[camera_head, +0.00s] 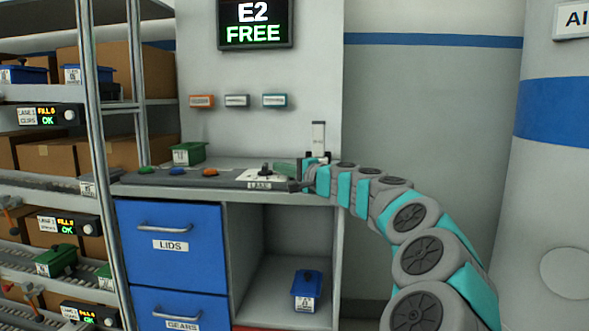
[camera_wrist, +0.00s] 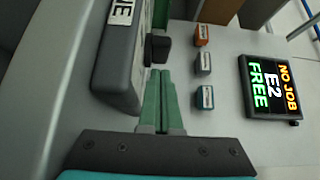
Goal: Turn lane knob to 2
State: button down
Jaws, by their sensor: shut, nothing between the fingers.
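The lane knob (camera_head: 265,170) is a small dark knob on a white plate marked LANE (camera_head: 259,185) on the counter. In the wrist view a dark block that looks like the knob (camera_wrist: 160,47) stands out from the panel, just beyond my fingertips. My gripper (camera_head: 279,168) comes in from the right, low over the counter beside the knob. Its green fingers (camera_wrist: 160,73) are shut together with nothing between them. I cannot tell whether the tips touch the knob. The plate's number marks are not readable, so the knob's setting cannot be told.
A green bin (camera_head: 189,153) and several coloured buttons (camera_head: 179,171) are left of the plate. A screen (camera_head: 254,23) reads E2 FREE above three small wall boxes (camera_head: 237,101). A small upright device (camera_head: 318,139) stands behind my gripper. Blue drawers (camera_head: 172,243) are below; shelving is left.

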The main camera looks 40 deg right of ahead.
jog(key=shift+w+a, duration=0.25)
jog(key=shift+w+y, duration=0.15)
jog(key=shift+y, duration=0.15)
jog(key=shift+w+r+n+y+p, duration=0.1)
jog(key=shift+n+y+p, duration=0.2)
jog(key=shift+n+p, duration=0.1)
jog(key=shift+w+n+y, duration=0.3)
jog(key=shift+n+y, duration=0.1)
jog(key=shift+y, duration=0.3)
